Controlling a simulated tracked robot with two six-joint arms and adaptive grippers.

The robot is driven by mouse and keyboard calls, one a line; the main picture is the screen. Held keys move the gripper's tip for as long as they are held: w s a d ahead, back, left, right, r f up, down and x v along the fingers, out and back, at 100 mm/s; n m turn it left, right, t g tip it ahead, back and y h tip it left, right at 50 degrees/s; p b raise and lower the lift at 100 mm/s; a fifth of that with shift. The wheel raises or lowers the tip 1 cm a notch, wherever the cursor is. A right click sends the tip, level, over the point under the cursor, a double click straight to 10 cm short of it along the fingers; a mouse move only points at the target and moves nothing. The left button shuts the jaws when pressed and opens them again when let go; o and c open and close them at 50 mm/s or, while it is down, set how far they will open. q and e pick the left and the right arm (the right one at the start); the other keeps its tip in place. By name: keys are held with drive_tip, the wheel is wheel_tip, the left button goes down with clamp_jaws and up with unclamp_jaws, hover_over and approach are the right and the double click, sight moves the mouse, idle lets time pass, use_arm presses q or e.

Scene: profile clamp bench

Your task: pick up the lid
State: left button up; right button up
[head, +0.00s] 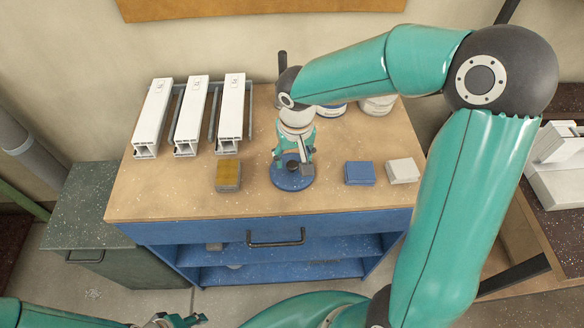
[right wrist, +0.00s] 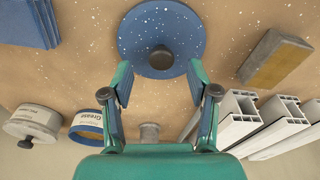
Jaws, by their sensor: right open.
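The lid (head: 292,181) is a blue speckled disc with a dark knob, lying flat on the bench top. It also shows in the right wrist view (right wrist: 185,30), knob up, just beyond my fingertips. My right gripper (head: 293,160) is over the lid, pointing down. In the right wrist view its two fingers (right wrist: 161,82) are spread apart with nothing between them. The gripper partly hides the lid in the head view. My left gripper (head: 172,321) is cut off at the bottom edge of the head view, and its jaw state is unclear.
Three white profiles (head: 194,115) lie in a rack at the back left. A yellow-brown block (head: 228,175) is left of the lid; blue (head: 359,173) and white (head: 403,170) blocks are to the right. A grease tin (right wrist: 88,126) and a grey-lidded tin (right wrist: 33,122) stand behind.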

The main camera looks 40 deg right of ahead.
sight(292, 164)
drive_tip(key=shift+w+f, duration=0.2)
drive_tip(key=shift+f, duration=1.3)
clamp_jaws()
drive_tip(key=shift+r, duration=0.15)
